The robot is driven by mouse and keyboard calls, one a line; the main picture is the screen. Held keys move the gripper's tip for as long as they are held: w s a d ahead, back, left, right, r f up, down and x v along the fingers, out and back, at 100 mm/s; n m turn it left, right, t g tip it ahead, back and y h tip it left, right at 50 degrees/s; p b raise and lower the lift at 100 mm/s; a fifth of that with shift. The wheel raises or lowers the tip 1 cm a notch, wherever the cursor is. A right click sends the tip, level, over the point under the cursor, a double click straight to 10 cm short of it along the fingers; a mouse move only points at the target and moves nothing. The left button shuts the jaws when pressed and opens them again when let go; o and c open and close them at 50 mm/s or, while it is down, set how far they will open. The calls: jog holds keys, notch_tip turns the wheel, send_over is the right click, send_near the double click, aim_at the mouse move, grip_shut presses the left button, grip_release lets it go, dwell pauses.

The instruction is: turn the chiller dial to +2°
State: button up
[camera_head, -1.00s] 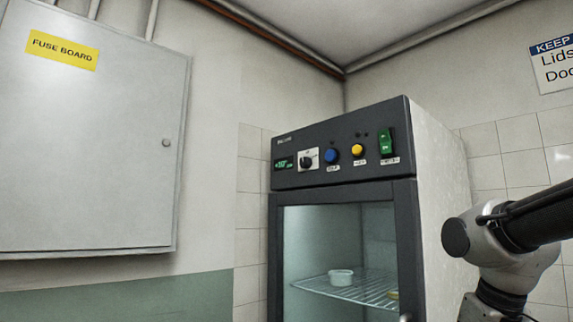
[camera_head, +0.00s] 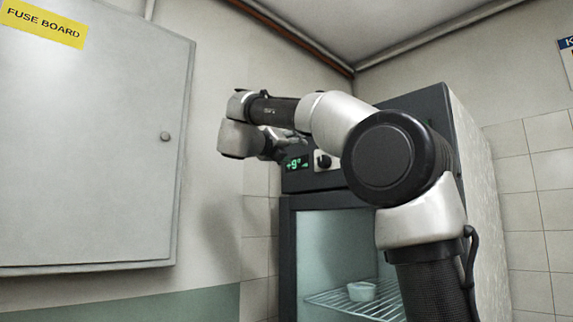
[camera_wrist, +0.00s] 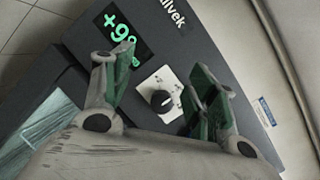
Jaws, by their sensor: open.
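The chiller dial (camera_wrist: 161,101) is a black knob on a white plate on the chiller's dark top panel. It also shows in the head view (camera_head: 323,161), just right of the green display (camera_head: 297,164). The display (camera_wrist: 122,37) reads about +9° in both views. I cannot tell how far off the panel the fingertips are. In the head view my arm hides the rest of the panel, and the fingers are hard to make out.
The chiller's glass door (camera_head: 335,245) is below the panel, with a small white tub (camera_head: 362,291) on a wire shelf inside. A grey fuse board (camera_head: 90,150) is on the wall at left. Tiled wall (camera_head: 515,170) stands at right.

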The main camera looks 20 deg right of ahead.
aim_at(321, 161)
jog(key=s+d+f+m+g, duration=0.2)
jog(key=s+f+m+g, duration=0.2)
jog(key=s+g, duration=0.1)
jog(key=shift+t, duration=0.3)
jog(key=x, duration=0.8)
jog(key=shift+w+r, duration=0.15)
jog(key=shift+r, duration=0.2)
jog(key=c, duration=1)
